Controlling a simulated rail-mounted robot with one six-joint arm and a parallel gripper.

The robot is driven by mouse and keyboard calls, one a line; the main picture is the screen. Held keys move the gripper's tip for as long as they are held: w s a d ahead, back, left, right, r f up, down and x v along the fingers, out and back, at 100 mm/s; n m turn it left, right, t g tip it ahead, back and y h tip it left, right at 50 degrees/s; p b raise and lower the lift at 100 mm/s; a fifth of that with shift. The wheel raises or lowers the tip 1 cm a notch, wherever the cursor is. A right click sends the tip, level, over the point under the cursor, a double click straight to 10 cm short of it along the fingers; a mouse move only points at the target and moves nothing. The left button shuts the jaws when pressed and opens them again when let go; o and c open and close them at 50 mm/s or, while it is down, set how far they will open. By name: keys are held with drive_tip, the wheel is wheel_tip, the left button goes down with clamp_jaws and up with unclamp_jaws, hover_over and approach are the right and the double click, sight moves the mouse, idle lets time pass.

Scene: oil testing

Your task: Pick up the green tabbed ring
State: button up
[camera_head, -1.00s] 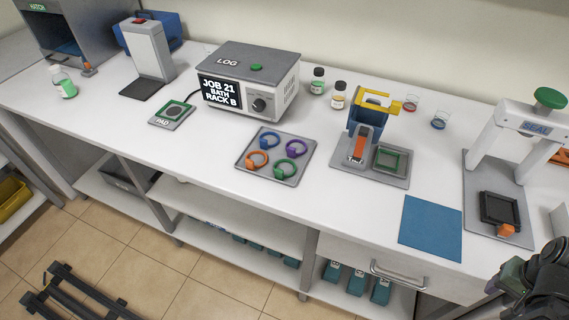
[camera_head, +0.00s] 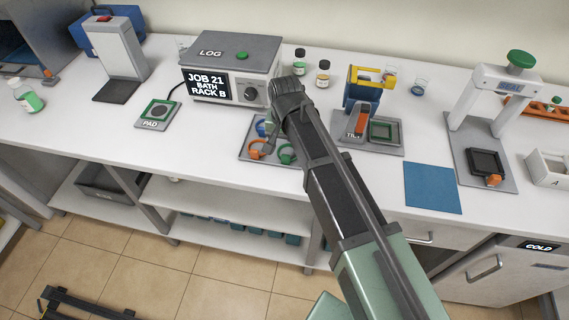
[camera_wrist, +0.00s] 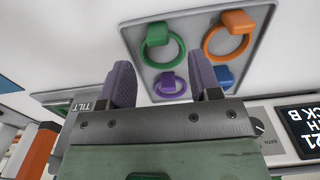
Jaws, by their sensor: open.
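The green tabbed ring (camera_head: 287,152) lies on the grey tray (camera_head: 245,151), at the tray's right front in the head view. In the wrist view its green tab (camera_wrist: 156,34) and loop show whole, beyond the fingertips. My gripper (camera_wrist: 161,66) is open and empty over the tray. Its two dark fingers point towards the rings, with the purple ring (camera_wrist: 168,90) showing between them and the green ring farther up the picture. In the head view my arm covers the tray's back right part and most of the gripper.
An orange ring (camera_wrist: 228,38) lies beside the green one, and a blue ring (camera_wrist: 224,76) is partly hidden by a finger. The LOG box (camera_head: 232,68) stands behind the tray. The tilt stand (camera_head: 368,132) stands to its right, the pad (camera_head: 158,113) to its left.

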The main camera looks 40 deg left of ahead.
sight(286, 155)
wheel_tip(286, 155, down, 6)
drive_tip(key=b, duration=0.5)
drive_tip(key=shift+d+f, duration=0.1)
drive_tip(key=shift+f, duration=0.1)
drive_tip(key=shift+r, duration=0.25)
drive_tip(key=c, duration=1)
drive_tip(key=shift+r, duration=0.1)
